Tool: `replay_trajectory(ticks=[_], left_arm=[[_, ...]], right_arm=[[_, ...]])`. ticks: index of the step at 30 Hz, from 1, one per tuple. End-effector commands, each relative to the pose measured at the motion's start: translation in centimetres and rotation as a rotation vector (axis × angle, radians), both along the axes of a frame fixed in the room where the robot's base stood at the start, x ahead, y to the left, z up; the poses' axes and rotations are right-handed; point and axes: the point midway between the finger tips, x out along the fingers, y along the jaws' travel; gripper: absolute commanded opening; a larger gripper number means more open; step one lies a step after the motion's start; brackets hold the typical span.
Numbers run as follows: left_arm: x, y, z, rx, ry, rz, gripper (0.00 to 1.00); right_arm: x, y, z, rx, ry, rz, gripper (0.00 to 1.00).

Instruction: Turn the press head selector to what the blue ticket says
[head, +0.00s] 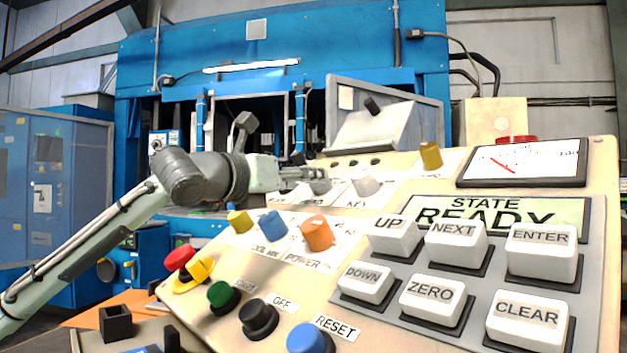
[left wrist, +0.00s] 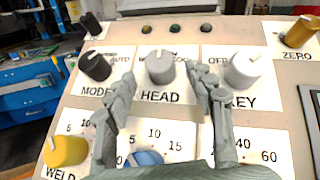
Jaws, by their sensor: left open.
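The grey press head selector (left wrist: 160,68) sits above the word HEAD in the left wrist view. Its pale pointer mark faces about straight up; the position labels around it are small and partly hidden. My left gripper (left wrist: 162,80) is open, one finger on each side of the selector, with gaps visible. In the head view my left gripper (head: 303,174) reaches in from the left to the panel's upper row, by the grey selector (head: 320,187). A bit of blue (head: 141,350) shows at the bottom edge, possibly the blue ticket; no writing is legible. My right gripper is not in view.
The black MODE knob (left wrist: 95,66) and white KEY knob (left wrist: 243,68) flank the selector closely. Yellow (head: 240,221), blue (head: 272,225) and orange (head: 317,233) knobs stand below. The display (head: 500,211) reads STATE READY. An orange sheet (head: 92,317) lies lower left.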

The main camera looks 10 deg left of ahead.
Motion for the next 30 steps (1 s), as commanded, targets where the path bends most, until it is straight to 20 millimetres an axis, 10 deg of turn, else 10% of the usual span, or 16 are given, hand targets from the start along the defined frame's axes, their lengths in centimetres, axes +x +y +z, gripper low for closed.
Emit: replay_trajectory(ticks=[17, 30], left_arm=[[3.1, -1.3, 0.0, 0.001, 0.000, 0.000, 0.54], [3.0, -1.3, 0.0, 0.001, 0.000, 0.000, 0.04]], right_arm=[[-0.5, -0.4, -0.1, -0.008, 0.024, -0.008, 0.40], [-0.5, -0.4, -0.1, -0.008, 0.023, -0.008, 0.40]])
